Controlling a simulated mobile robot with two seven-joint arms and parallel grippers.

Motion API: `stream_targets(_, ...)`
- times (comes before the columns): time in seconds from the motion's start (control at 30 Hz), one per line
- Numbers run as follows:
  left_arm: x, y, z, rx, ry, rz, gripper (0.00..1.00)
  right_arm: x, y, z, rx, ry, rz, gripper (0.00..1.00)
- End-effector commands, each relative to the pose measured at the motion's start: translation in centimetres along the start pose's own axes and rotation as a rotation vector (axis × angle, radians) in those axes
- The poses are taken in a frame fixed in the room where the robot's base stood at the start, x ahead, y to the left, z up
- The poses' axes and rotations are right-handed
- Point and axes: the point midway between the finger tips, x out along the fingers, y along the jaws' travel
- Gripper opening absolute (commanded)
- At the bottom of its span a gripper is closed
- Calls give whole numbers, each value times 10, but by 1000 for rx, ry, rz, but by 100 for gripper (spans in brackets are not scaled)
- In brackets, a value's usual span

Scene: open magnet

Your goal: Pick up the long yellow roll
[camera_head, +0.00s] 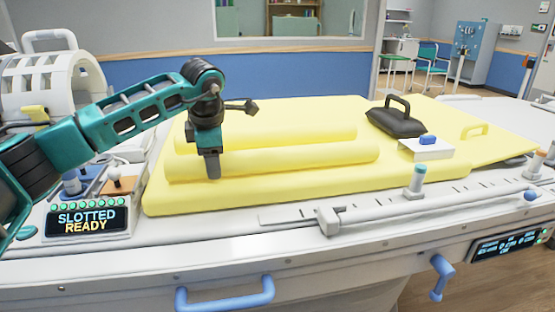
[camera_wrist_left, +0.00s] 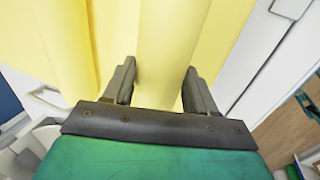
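The long yellow roll (camera_head: 300,164) lies along the front of a yellow pad (camera_head: 300,192). A second, shorter-looking yellow roll (camera_head: 290,133) lies behind it. My left gripper (camera_head: 212,170) points down at the left part of the front roll. In the left wrist view my left gripper (camera_wrist_left: 160,72) has its fingers spread, with the front roll (camera_wrist_left: 170,45) running between them; the other roll (camera_wrist_left: 62,45) is to the left. I cannot tell whether either finger touches the roll. My right gripper is not in view.
A black bag-like weight (camera_head: 396,122) with a handle and a white block with a blue top (camera_head: 427,148) sit on the pad's right. A rail (camera_head: 430,205) with a knob runs along the front edge. A white slotted coil (camera_head: 45,85) stands at left.

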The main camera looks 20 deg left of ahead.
Motion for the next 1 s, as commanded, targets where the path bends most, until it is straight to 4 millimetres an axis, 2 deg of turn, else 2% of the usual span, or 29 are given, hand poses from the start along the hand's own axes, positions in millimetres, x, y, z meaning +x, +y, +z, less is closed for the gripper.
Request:
stream_targets(0.07, 0, 0, 0, 0, 0, 0, 48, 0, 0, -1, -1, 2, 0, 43)
stream_targets(0.3, 0, 0, 0, 0, 0, 0, 25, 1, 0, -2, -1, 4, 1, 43)
stream_targets(0.67, -6, 2, 0, 0, -1, 1, 24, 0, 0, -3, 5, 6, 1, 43)
stream_targets(0.87, -30, 10, 1, -1, -3, 3, 24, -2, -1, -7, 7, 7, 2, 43)
stream_targets(1.0, -64, 21, 1, -2, -5, 5, 24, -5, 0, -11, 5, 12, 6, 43)
